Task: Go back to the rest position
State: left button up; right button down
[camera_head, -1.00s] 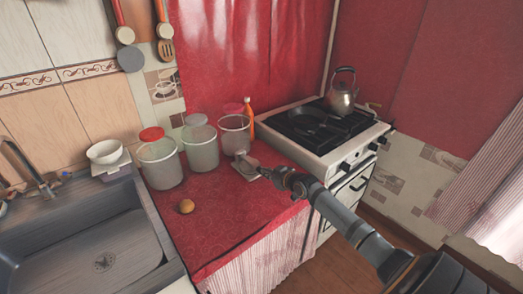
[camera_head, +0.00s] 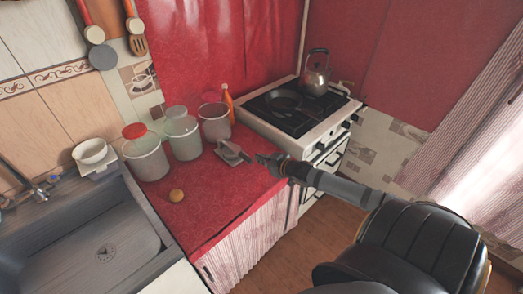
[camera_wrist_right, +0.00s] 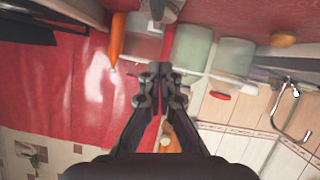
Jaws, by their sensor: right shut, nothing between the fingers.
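My right gripper (camera_head: 262,158) is shut and empty in the head view. It hangs above the red counter (camera_head: 225,205), close to the right of a small grey tool (camera_head: 232,152) lying there. I cannot tell whether they touch. In the right wrist view the shut fingers (camera_wrist_right: 160,75) are at the middle, with nothing between them. My right arm reaches in from the right, over the floor. My left gripper is not in view.
Several canisters (camera_head: 146,158), an orange bottle (camera_head: 228,103) and a round brown item (camera_head: 177,195) stand on the counter. The stove (camera_head: 338,118) holds a kettle (camera_head: 316,76). The sink (camera_head: 60,225) is left.

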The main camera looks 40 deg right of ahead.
jog(key=shift+s+r, duration=0.1)
jog(key=shift+s, duration=0.15)
dwell(0.3)
